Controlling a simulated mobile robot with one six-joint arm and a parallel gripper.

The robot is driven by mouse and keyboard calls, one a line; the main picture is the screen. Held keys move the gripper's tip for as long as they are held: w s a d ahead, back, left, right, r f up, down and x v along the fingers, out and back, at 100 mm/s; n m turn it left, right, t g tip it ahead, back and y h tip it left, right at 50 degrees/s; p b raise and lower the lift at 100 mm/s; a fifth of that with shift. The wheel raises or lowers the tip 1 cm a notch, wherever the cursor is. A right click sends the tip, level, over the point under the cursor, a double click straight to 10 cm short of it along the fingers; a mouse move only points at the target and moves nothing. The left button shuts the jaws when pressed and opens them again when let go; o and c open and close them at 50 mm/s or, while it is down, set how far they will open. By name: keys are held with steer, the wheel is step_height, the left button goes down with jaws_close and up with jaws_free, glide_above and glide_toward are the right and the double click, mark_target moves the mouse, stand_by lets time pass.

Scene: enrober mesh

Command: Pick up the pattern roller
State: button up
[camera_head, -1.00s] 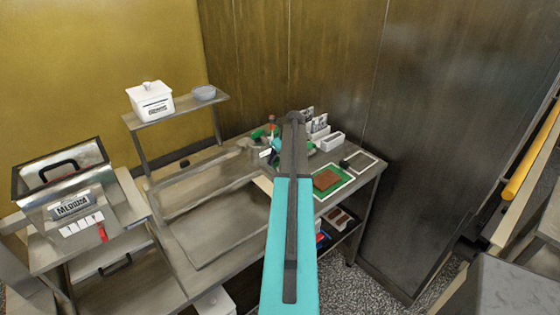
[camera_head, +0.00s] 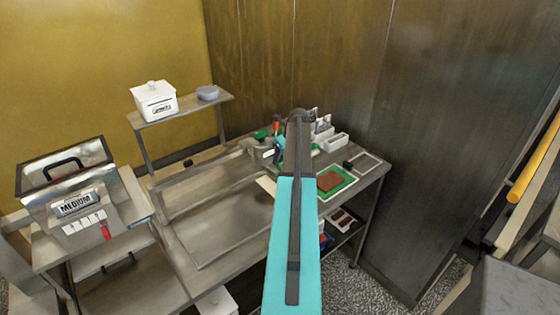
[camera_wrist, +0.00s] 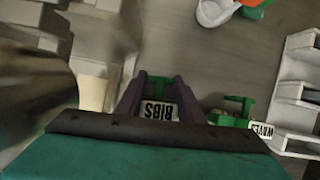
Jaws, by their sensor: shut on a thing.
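In the wrist view my gripper (camera_wrist: 158,84) has its two dark fingers on either side of a piece with a white label reading RIBS (camera_wrist: 158,110), which looks like a pattern roller. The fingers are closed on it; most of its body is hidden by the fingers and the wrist. A second green piece labelled WAVES (camera_wrist: 262,130) lies to the right, apart from the fingers. In the head view my arm hides most of the gripper at the back of the steel table (camera_head: 225,225), and I cannot make out the held roller there.
White holders (camera_head: 335,142) stand behind a green-edged tray with a brown slab (camera_head: 330,180) on the table's right. A white and orange object (camera_wrist: 232,10) is at the top of the wrist view. A raised shelf (camera_head: 190,112) and a MEDIUM-labelled machine (camera_head: 75,205) stand left.

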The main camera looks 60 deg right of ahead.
steer(key=shift+r+b, duration=1.5)
steer(key=shift+r, duration=2.95)
steer(key=o, duration=0.5)
steer(key=c, duration=0.3)
